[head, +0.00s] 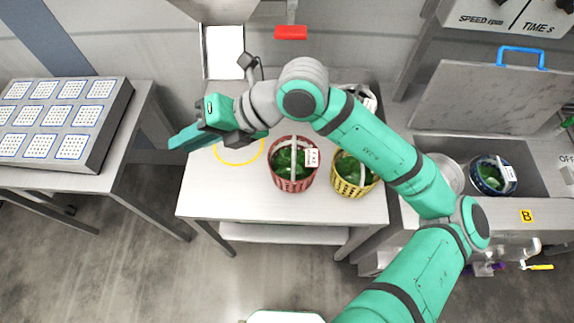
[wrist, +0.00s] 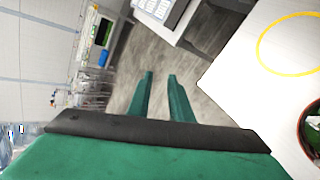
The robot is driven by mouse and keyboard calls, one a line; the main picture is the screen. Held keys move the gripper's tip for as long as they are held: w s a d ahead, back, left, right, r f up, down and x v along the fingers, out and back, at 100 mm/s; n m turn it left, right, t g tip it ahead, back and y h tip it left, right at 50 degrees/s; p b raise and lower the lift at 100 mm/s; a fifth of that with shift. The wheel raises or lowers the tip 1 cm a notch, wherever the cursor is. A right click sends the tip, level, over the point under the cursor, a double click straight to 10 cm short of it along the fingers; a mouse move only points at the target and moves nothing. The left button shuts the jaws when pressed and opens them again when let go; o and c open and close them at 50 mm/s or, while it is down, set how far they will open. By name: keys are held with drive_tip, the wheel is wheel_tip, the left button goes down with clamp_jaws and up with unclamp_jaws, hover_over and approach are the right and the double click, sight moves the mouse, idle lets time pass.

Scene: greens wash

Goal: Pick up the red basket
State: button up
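The red basket (head: 292,181) stands upright on the white table, with green leaves inside, a pale handle over the top and a white label on its right side. Part of its rim and greens shows at the right edge of the wrist view (wrist: 305,128). My gripper (head: 176,141) is left of the basket, above the table's left part, pointing left and away from it. In the wrist view my gripper (wrist: 160,77) has its two green fingers apart, with only floor visible between them; it is open and empty.
A yellow basket (head: 352,187) of greens stands close to the red basket's right. A yellow ring (head: 239,163) is marked on the white table (head: 225,196). A blue basket (head: 490,188) sits in the machine at right. A tray block (head: 62,125) rests on the left table.

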drive_tip(key=w+d+f+m+t+h, duration=0.2)
drive_tip(key=w+d+f+h, duration=0.35)
drive_tip(key=d, duration=0.45)
drive_tip(key=m+t+h, duration=0.1)
drive_tip(key=m+h, duration=0.1)
drive_tip(key=h, duration=0.2)
approach(294, 151)
drive_tip(key=x, duration=0.4)
drive_tip(key=shift+f, duration=0.15)
drive_tip(key=x, duration=0.5)
drive_tip(key=shift+s+f, duration=0.1)
drive_tip(key=shift+s, duration=0.05)
drive_tip(key=shift+w+f, duration=0.25)
drive_tip(key=shift+f, duration=0.3)
drive_tip(key=shift+c, duration=0.6)
drive_tip(key=shift+a+n, duration=0.2)
drive_tip(key=shift+n, duration=0.1)
clamp_jaws()
drive_tip(key=shift+d, duration=0.1)
